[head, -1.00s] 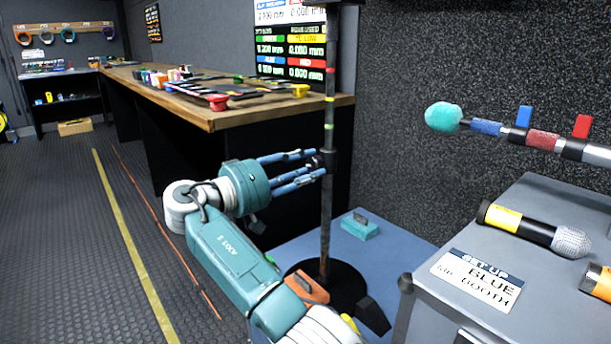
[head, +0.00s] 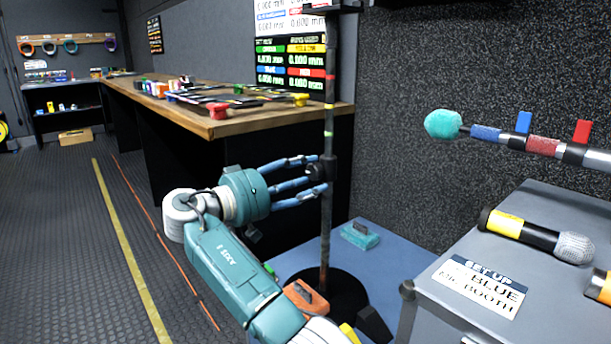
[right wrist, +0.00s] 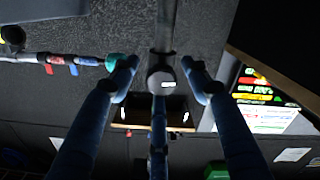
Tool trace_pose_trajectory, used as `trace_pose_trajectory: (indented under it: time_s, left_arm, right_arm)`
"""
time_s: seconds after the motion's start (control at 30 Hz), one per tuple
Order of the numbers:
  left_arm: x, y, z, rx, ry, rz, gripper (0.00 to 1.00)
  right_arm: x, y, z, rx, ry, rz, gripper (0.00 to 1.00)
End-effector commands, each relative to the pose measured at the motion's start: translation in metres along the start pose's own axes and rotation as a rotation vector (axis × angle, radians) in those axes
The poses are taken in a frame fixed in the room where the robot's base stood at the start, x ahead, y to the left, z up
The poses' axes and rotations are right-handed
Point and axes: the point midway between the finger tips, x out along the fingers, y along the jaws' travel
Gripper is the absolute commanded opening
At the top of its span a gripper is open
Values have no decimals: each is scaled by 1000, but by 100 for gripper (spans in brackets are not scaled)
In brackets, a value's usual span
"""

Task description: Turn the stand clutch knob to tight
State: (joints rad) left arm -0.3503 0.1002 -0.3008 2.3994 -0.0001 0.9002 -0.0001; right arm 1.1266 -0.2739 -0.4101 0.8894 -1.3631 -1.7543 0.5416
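The stand is a dark upright pole (head: 328,120) on a round black base (head: 345,292). It has a black clutch collar (head: 329,167) about halfway up, with the small dark clutch knob (head: 313,171) on its left side. My right gripper (head: 321,173) has its blue fingers reaching around the knob from the left. In the right wrist view the knob (right wrist: 162,79) lies between the fingertips (right wrist: 161,72), with visible gaps on both sides. The fingers are spread and not closed on it. The knob's setting cannot be read. My left gripper is not in view.
A wooden bench (head: 235,118) with loose items runs behind the stand. A grey cabinet (head: 545,205) with microphones stands on the right. A boom with a teal-tipped microphone (head: 443,124) juts in above it. A teal block (head: 360,236) and an orange block (head: 306,297) lie near the base.

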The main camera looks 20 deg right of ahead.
Motion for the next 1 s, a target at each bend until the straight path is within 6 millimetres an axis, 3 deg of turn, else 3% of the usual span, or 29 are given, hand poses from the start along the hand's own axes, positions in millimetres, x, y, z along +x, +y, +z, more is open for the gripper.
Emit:
trace_pose_trajectory:
  time_s: [0.37, 0.8, 1.0]
  left_arm:
    - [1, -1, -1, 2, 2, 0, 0]
    - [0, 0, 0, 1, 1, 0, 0]
    - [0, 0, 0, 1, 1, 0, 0]
  right_arm:
    - [0, 6, -10, 7, 8, 2, 51]
    - [-1, 49, -74, 5, 5, 2, 51]
    - [-1, 56, -85, 3, 4, 1, 51]
